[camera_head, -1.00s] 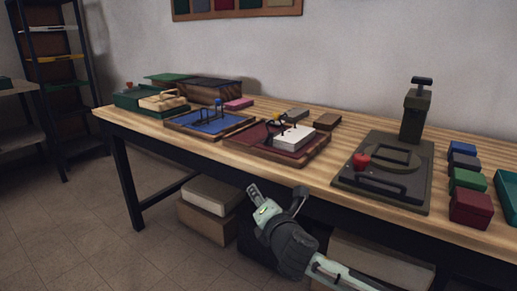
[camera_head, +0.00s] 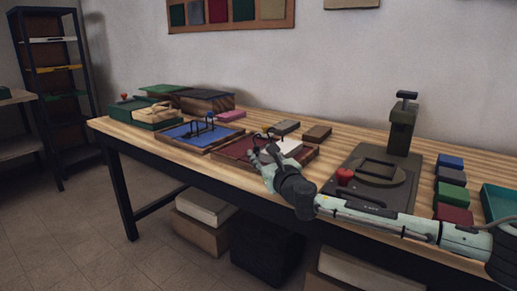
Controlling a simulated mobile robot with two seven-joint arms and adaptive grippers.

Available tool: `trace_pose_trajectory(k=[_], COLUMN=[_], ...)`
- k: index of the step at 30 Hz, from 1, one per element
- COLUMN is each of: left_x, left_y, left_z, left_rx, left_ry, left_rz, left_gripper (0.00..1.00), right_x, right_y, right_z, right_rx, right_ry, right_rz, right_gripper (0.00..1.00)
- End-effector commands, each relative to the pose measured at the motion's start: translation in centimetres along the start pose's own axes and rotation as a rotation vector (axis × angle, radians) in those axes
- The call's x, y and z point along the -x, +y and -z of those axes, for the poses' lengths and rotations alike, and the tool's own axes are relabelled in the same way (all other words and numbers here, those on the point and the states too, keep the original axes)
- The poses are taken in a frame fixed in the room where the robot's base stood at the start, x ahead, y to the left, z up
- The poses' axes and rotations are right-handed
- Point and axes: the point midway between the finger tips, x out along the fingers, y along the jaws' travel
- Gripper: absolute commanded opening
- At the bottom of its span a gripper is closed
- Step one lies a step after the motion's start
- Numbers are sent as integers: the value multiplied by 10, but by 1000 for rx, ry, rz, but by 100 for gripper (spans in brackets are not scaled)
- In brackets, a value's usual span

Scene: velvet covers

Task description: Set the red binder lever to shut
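The dark red binder (camera_head: 234,150) lies open on the wooden table, left of the middle, with a white paper block (camera_head: 288,147) on its right part. Its dark lever (camera_head: 270,133) stands up behind my gripper and is partly hidden, so I cannot tell its exact angle. My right gripper (camera_head: 264,151) is over the front of the red binder, close to the lever. Its fingers look apart with nothing held between them; I cannot tell whether they touch the lever. My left gripper is not in view.
A blue binder (camera_head: 187,136) with its own lever lies just left. A dark press with a red knob (camera_head: 345,177) sits on the right, behind my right forearm. Small coloured blocks (camera_head: 452,195) stand beyond it.

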Motion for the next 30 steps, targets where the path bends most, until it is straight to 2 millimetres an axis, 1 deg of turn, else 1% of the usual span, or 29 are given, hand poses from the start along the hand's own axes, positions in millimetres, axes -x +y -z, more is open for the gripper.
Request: trace_pose_trajectory(k=[1,3,6,9,13,20,28,29,30], left_x=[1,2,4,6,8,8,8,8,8], left_y=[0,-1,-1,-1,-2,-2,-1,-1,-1], left_z=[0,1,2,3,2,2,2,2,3], left_rx=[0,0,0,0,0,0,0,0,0], left_ry=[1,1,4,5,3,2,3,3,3], left_rz=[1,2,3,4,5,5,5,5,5], left_gripper=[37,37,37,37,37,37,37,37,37], right_x=[-9,-21,-34,-43,-48,-48,-48,-48,-48], right_y=[0,0,0,0,0,0,0,0,0], right_z=[0,0,1,0,0,0,0,0,0], right_rx=[1,1,-1,-1,-2,-3,-3,-3,-3], right_ry=[-1,-1,0,0,0,0,1,1,1], right_rz=[2,2,2,1,1,1,1,1,1], right_gripper=[37,37,37,37,37,37,3,0,0])
